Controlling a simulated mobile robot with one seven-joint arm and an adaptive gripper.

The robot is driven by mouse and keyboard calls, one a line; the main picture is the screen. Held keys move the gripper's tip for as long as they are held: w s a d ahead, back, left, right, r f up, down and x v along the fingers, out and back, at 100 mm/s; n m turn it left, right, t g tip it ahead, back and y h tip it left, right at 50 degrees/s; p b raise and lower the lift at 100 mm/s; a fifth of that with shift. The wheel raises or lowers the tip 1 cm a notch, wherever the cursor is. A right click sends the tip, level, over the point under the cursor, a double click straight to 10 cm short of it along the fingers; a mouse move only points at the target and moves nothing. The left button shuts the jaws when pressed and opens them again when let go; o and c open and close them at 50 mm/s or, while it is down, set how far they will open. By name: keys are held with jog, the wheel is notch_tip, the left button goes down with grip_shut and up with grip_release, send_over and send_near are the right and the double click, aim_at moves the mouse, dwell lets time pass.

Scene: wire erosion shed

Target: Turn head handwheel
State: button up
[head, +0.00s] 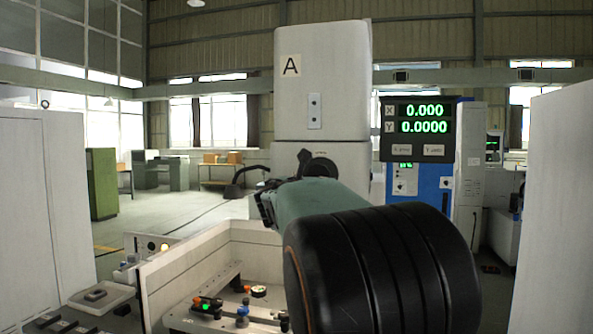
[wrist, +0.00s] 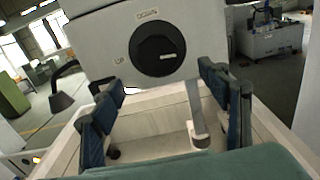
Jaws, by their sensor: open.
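The head handwheel is a round black knob (wrist: 157,50) with a raised grip bar and a small pale mark. It sits on the light grey machine head (wrist: 95,45), with the lettering "UP" at its left and another word above it. In the head view the knob (head: 321,166) shows just above my arm, partly hidden. My gripper (wrist: 162,78) is open and empty, its blue-grey fingers spread left and right below the knob's image. They look apart from it; the distance is hard to tell. In the head view my gripper (head: 266,207) is mostly hidden behind my arm.
A pale open-topped work tank (head: 190,262) with fixtures inside lies below the head. A lamp on a bent arm (wrist: 61,101) stands left of my gripper. A readout (head: 418,129) showing 0.000 and 0.0000 stands right of the head. Open floor lies at left.

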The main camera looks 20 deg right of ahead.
jog(key=p+x, duration=0.3)
jog(key=x, duration=0.6)
jog(key=shift+w+r, duration=0.15)
jog(key=shift+w, duration=0.05)
jog(key=shift+w+d+p, duration=0.3)
jog(key=shift+w+p, duration=0.15)
jog(key=shift+w, duration=0.05)
jog(key=c, duration=1.2)
